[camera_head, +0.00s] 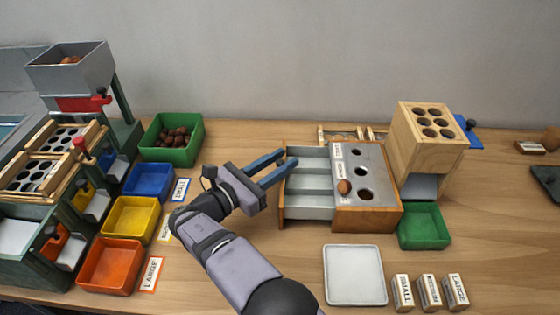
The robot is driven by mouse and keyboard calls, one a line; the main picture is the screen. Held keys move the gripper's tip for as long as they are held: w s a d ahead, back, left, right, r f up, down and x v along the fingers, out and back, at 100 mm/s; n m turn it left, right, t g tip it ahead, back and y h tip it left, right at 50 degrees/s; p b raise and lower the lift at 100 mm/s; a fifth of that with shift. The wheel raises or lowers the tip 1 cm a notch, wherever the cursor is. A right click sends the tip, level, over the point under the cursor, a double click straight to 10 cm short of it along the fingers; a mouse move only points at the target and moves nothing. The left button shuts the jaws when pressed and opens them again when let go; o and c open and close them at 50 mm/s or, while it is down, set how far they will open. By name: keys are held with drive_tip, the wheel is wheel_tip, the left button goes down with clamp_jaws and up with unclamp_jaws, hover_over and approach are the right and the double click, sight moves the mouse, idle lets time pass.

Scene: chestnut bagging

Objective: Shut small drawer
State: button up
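The wooden sorting box (375,218) stands right of centre, with a grey top plate that has several round holes. Pale drawer trays (309,212) stick out from its left side in a row from back to front. The rearmost tray (312,152) lines up with the smallest hole; I take it as the small drawer, though the plate labels are hardly legible. The trays look empty. My gripper (289,158) is open, its two blue fingers apart. Its tips are at the left end of the rear trays in the picture; contact cannot be told. The fingers partly hide that end.
A brown chestnut (344,187) sits on the plate. A wooden tower (425,145) and green bin (424,227) stand at right. A white tray (354,275) and label blocks (429,291) lie in front. Blue (149,182), yellow (130,219) and orange (110,265) bins stand left.

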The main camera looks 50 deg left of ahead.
clamp_jaws()
drive_tip(key=shift+w, duration=0.1)
drive_tip(key=p, duration=0.3)
hover_over(326, 185)
drive_tip(key=shift+s+a+r, duration=0.15)
drive_tip(key=shift+s+a, duration=0.15)
drive_tip(key=shift+a, duration=0.15)
drive_tip(key=shift+w+d, duration=0.35)
drive_tip(key=shift+d, duration=0.05)
drive_tip(key=shift+o, duration=1.5)
unclamp_jaws()
drive_tip(key=shift+w+d, duration=0.1)
